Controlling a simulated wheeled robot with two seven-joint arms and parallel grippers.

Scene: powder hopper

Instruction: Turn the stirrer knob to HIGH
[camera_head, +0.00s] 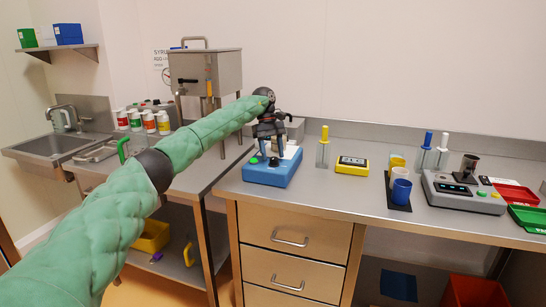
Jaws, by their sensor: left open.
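The stirrer appears to be the blue box-shaped unit (270,178) with a pale top, on the steel counter left of the middle. A small green spot (253,160) and a dark knob-like part (274,162) show on its front top edge. My left arm reaches in from the left, and my left gripper (267,154) points down over the unit with its jaws open. Its fingers are close to the dark part; I cannot tell whether they touch it. The gripper hides much of the unit's top, and no HIGH marking is readable. My right gripper is out of view.
A steel hopper (206,68) stands behind my left arm. Right of the stirrer are a yellow-handled tool in a holder (323,150), a yellow device (352,165), cups on a dark mat (397,200) and a grey scale (462,194). The counter's front strip is bare.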

